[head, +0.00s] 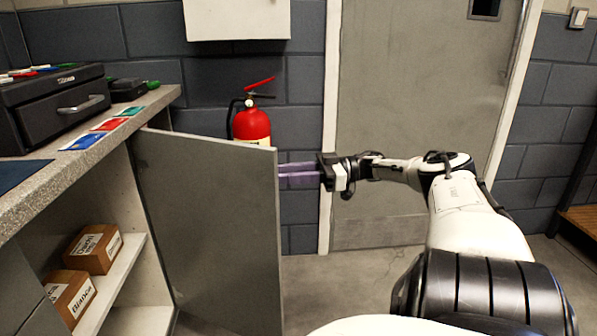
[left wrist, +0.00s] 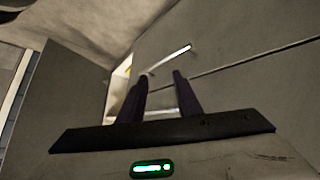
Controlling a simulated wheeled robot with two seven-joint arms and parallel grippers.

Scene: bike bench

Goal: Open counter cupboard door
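The grey counter cupboard door (head: 210,225) stands swung wide open in the head view, its free edge toward the right. The cupboard's inside and its white shelf (head: 112,285) show to the left of it. My right gripper (head: 284,176), with purple fingers, is at the door's free edge. The door hides the fingertips, so contact and finger gap are unclear. My left gripper (left wrist: 160,85) is outside the head view. In the left wrist view its dark fingers are apart with nothing between them. A bright bar handle (left wrist: 166,60) on a grey front lies beyond them.
Two cardboard boxes (head: 93,248) (head: 70,293) sit in the cupboard. A grey toolbox (head: 55,105) and coloured packets (head: 108,124) lie on the counter (head: 40,196). A red fire extinguisher (head: 251,122) hangs behind the door. The floor (head: 345,285) right of the door is clear.

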